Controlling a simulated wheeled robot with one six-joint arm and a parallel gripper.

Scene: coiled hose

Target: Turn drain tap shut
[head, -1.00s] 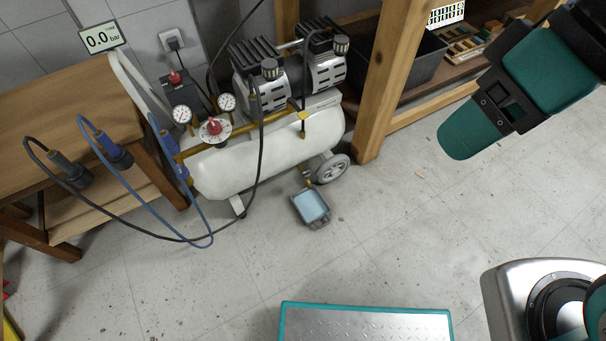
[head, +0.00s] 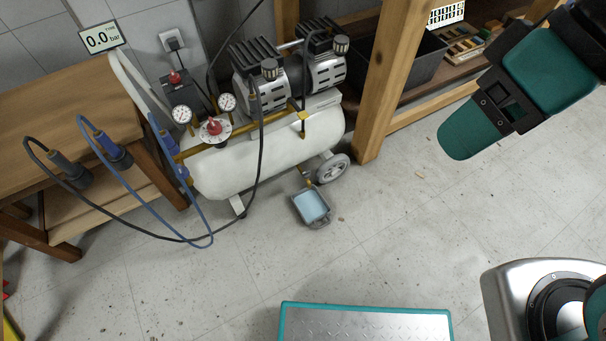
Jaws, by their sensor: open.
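The white air compressor (head: 240,160) stands on the floor by the wall in the head view. A small brass drain tap (head: 307,181) shows under the right end of its tank, partly hidden by the tank; whether it is open or shut is too small to tell. A small grey tray (head: 311,207) with pale blue inside sits on the floor just below the tap. My arm's teal and black links enter at the upper right, well to the right of the compressor. My gripper is not in the picture.
A wooden bench (head: 60,120) with blue and black hoses (head: 150,232) is at the left; the hoses hang in front of the compressor. A wooden shelf post (head: 388,85) stands right of the wheel (head: 333,168).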

